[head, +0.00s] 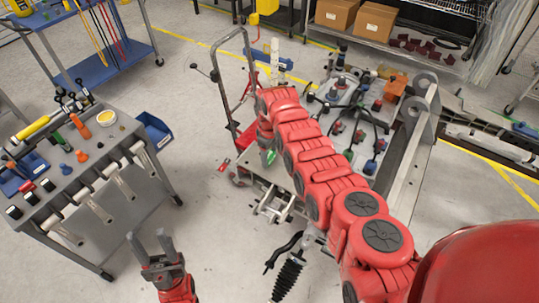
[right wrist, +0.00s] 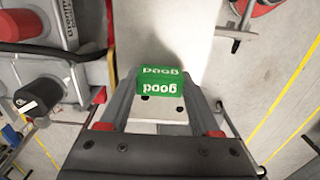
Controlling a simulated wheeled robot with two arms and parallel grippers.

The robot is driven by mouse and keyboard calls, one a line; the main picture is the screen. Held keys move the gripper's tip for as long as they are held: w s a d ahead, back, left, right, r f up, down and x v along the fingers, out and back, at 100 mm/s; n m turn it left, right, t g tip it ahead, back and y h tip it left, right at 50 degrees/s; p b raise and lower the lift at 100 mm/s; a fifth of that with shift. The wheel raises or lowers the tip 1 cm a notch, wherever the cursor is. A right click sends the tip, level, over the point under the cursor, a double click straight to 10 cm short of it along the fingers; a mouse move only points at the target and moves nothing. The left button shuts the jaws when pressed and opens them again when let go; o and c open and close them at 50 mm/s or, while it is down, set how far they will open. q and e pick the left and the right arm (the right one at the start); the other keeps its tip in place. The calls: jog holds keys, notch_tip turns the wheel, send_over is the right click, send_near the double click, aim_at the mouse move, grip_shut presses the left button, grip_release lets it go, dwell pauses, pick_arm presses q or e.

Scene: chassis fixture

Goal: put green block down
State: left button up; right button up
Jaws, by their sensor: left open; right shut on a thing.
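The green block (right wrist: 160,84) has white "good" lettering and sits between the fingers of my right gripper (right wrist: 162,98), which is shut on it. In the head view a small green part of the block (head: 270,157) shows beside my red right arm, at the left end of the chassis fixture (head: 405,150). A pale grey surface (right wrist: 186,30) lies beyond the block in the wrist view; whether they touch I cannot tell. My left gripper (head: 150,245) is open and empty over the floor at the bottom left.
A grey tool table (head: 120,215) with several tools and a blue bin (head: 155,128) stands at the left. Shelves with boxes (head: 355,18) stand at the back.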

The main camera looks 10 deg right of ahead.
jog(key=shift+f, duration=0.3)
jog(key=shift+f, duration=0.15)
jog(key=o, duration=1.3)
